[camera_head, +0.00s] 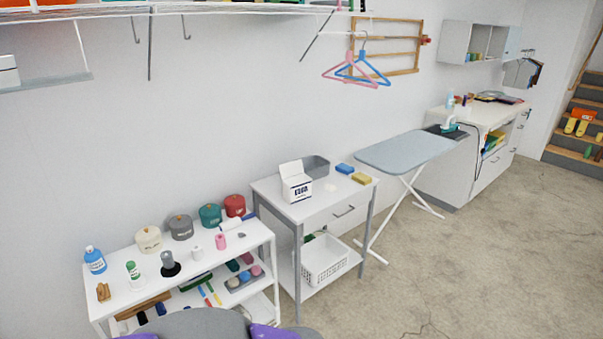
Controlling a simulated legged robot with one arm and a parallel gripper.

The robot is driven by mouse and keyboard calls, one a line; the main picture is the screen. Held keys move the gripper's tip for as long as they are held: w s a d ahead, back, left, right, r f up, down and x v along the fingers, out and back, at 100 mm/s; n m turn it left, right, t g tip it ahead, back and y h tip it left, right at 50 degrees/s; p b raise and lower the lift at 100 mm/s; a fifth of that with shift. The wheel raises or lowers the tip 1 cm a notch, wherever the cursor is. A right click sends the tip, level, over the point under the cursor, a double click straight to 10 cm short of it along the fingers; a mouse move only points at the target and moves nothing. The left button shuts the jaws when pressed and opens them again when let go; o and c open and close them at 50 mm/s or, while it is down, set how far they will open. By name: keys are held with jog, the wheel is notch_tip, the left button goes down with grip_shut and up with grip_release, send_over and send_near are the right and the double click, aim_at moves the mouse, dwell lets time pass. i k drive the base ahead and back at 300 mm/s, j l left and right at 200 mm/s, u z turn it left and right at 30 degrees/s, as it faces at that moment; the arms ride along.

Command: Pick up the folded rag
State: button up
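I cannot surely tell which thing is the folded rag. On the white side table (270,187) lie a small flat blue block (345,168) and a yellow block (362,178), near the right back corner. Either may be a folded cloth or a sponge; they are too small to tell. A small flat white piece (303,187) lies to their left, also unclear. My gripper is not in view. Grey and purple parts of my own body show at the bottom edge, well apart from the table.
A white box (295,182) and grey bin (316,167) share the tabletop; a white basket (325,260) sits below. A shelf unit (205,246) with canisters stands left, an ironing board (405,151) right. The concrete floor (460,250) in front is open.

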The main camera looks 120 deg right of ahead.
aim_at(364, 180)
jog(key=z, duration=4.35)
